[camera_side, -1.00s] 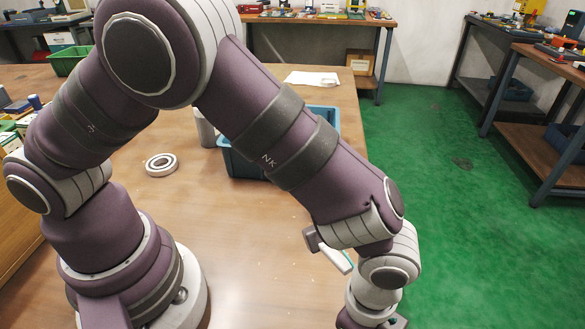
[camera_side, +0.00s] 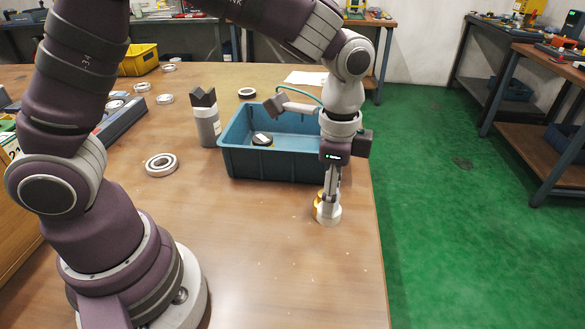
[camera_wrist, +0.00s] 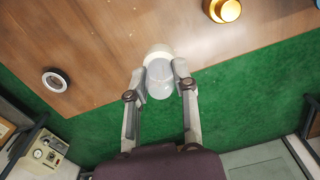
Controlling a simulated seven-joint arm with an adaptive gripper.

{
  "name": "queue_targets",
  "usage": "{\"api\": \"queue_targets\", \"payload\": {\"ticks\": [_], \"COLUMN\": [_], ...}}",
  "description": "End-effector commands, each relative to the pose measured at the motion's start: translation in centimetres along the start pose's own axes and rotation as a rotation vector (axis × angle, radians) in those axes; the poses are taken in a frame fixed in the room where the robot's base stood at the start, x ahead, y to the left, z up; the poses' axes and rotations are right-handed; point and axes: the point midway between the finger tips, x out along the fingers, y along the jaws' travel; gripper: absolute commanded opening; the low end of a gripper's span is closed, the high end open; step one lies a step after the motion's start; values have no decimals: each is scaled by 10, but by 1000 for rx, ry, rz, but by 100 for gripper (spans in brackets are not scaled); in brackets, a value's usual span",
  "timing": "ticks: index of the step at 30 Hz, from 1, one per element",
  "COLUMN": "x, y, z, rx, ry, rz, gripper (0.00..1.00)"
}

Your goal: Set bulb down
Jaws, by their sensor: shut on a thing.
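My gripper (camera_side: 329,196) points down over the right part of the table, in front of the blue bin. It is shut on the bulb. In the wrist view, my gripper's fingertips (camera_wrist: 161,76) press the sides of the bulb (camera_wrist: 159,77), which is pale and translucent with a white end. In the side view the bulb (camera_side: 329,214) shows as a white shape low between the fingers, close to the table top. I cannot tell whether it touches the table.
The blue bin (camera_side: 275,165) holds a small dark item. A gold round part (camera_wrist: 224,9) is near the bulb. A bearing ring (camera_side: 161,165) and a grey cylinder (camera_side: 205,118) stand to the left. The table's right edge is close, with green floor beyond.

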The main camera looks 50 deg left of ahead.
Motion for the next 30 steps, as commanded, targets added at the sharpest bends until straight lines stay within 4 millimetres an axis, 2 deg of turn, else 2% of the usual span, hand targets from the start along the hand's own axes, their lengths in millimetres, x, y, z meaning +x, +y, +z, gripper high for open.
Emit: {"api": "queue_targets", "payload": {"ticks": [1,3,5,6,9,12,15,19,30], "x": [1,2,4,5,7,9,10,16,86], "y": [-23,-51,-71,-81,-96,-99,-96,-93,-92], "z": [21,54,87,110,166,212,243,261,262], "rx": [-97,-233,-354,-434,-622,-775,-878,-939,-945], "ry": [-1,-1,-1,-1,0,1,2,1,1], "rz": [0,1,1,1,1,1,1,3,7], "gripper": [0,0,0,0,0,0,0,0,0]}}
